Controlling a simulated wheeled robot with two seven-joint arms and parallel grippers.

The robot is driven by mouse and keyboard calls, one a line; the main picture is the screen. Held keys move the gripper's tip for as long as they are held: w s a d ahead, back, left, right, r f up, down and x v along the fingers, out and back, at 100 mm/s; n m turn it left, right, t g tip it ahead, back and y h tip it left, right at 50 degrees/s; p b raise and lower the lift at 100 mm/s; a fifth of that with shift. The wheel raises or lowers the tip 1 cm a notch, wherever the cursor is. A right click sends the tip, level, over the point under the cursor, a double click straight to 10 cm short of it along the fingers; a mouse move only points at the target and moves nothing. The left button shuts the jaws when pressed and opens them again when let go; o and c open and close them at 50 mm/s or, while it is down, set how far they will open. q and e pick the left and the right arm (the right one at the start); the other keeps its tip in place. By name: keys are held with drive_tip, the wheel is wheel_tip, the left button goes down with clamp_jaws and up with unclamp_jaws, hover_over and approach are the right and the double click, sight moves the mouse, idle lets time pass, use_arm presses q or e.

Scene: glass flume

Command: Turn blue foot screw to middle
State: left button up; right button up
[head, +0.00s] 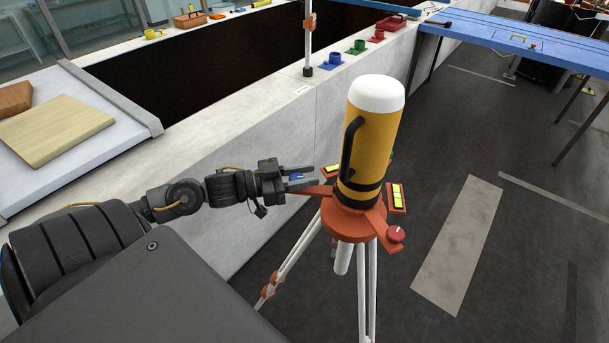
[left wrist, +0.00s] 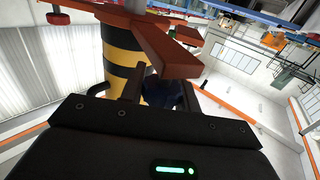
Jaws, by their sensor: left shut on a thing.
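The blue foot screw (head: 297,176) sits under the left arm of the orange-red base plate (head: 352,222). My left gripper (head: 308,176) reaches in from the left and is shut on the screw, one finger on each side. In the left wrist view the screw (left wrist: 160,93) is a dark blue knob below an orange arm, partly hidden by the fingers. A yellow instrument (head: 372,130) with black bands and a white cap stands upright on the plate. Yellow level vials (head: 397,197) lie beside it. The screw's turn position cannot be read. My right gripper is not in view.
A white tripod (head: 366,290) carries the plate. A red foot screw (head: 396,234) is at its front right. The pale flume wall (head: 240,150) runs behind my left arm. A blue table (head: 520,40) stands at the back right; the dark floor between is mostly open.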

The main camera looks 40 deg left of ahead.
use_arm(q)
drive_tip(key=n+t+y, duration=0.1)
drive_tip(key=n+y, duration=0.1)
drive_tip(key=n+t+y, duration=0.1)
drive_tip(key=n+y, duration=0.1)
drive_tip(key=y, duration=0.1)
drive_tip(key=n+t+y, duration=0.1)
drive_tip(key=y, duration=0.2)
drive_tip(key=shift+w+a+n+t, duration=0.15)
drive_tip(key=shift+a+n+t, duration=0.15)
drive_tip(key=shift+a+n, duration=0.1)
drive_tip(key=n+y, duration=0.1)
drive_tip(key=y, duration=0.1)
drive_tip(key=n+y, duration=0.2)
drive_tip(key=y, duration=0.1)
drive_tip(key=n+y, duration=0.1)
drive_tip(key=y, duration=0.1)
drive_tip(key=shift+a+n, duration=0.4)
drive_tip(key=shift+y, duration=0.5)
drive_tip(key=o, duration=1)
drive_tip(key=shift+c, duration=0.2)
